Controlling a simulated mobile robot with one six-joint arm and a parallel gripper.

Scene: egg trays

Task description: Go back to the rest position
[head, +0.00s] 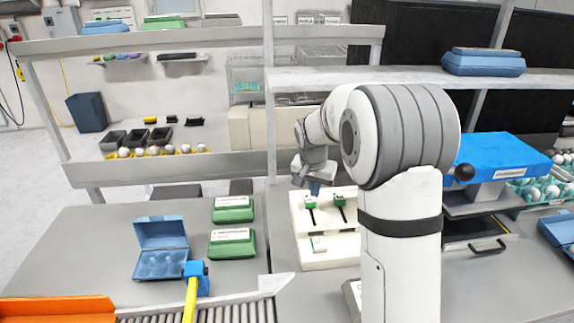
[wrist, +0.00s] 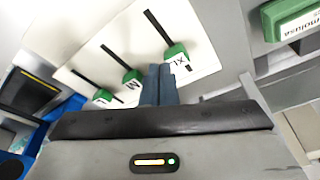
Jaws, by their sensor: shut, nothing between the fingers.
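My gripper (head: 314,188) is at the end of my raised arm, over the white slider panel (head: 298,218). In the wrist view my gripper (wrist: 159,70) has its two blue-grey fingers together, with nothing between them. The panel (wrist: 103,37) has several dark slots with green knobs. The fingertips are close to the green knob marked XL (wrist: 176,57); I cannot tell whether they touch it. Another green knob (wrist: 132,78) sits further left in the wrist view.
An open blue egg box (head: 162,262) and two closed green egg boxes (head: 232,242) lie on the grey table left of the panel. A blue machine (head: 505,156) stands at right. A grey shelf (head: 330,78) crosses behind my arm. A conveyor (head: 235,312) runs along the front.

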